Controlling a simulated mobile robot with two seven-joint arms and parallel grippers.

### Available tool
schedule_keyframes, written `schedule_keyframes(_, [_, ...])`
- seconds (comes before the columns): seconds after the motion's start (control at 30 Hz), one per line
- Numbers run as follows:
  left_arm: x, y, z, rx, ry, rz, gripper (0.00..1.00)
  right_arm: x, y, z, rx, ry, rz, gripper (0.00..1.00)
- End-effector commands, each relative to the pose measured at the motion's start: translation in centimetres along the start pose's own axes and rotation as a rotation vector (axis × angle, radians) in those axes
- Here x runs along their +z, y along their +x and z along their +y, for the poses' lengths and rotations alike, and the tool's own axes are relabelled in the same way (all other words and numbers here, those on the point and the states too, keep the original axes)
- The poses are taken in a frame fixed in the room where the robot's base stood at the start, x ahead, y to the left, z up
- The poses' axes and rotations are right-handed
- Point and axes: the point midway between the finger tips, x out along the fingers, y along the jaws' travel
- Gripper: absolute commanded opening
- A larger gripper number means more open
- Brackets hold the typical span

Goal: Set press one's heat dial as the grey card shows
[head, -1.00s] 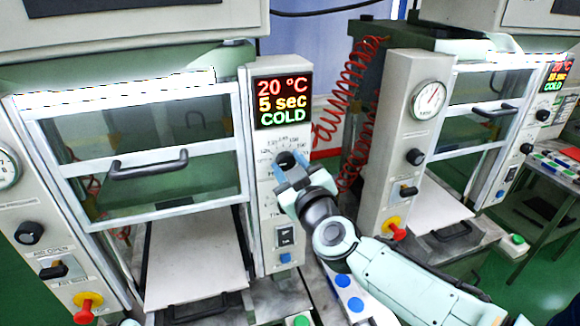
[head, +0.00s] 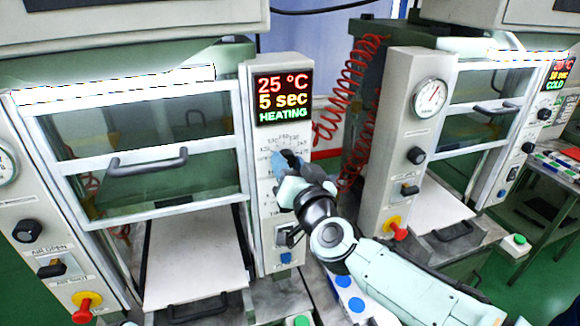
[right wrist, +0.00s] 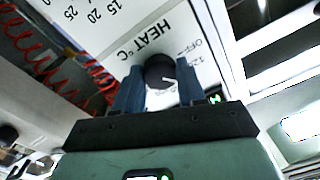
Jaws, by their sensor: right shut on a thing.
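Press one's heat dial (head: 290,156) is a dark round knob on the light control panel right of the near press. In the right wrist view the dial (right wrist: 158,68) sits beside the print "HEAT °C", with "OFF" close by. My right gripper (right wrist: 160,92) is shut on the dial, a blue finger on either side; in the head view it covers most of the knob. The display (head: 284,98) above reads 25 °C, 5 sec, HEATING. I cannot make out a grey card. My left gripper is out of view.
A second press with a gauge (head: 429,97) stands to the right; its small display (head: 560,73) reads COLD. A red coiled hose (head: 350,90) hangs between the presses. Press one's door handle (head: 148,162) and red knob (head: 86,305) lie left of my arm.

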Motion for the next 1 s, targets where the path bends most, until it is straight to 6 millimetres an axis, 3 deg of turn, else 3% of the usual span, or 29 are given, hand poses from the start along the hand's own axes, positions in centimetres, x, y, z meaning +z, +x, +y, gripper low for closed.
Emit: schedule_keyframes(1.0, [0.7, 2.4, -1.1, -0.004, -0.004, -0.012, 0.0, 0.1, 0.0, -0.2, 0.015, 0.966, 0.03, 0.09])
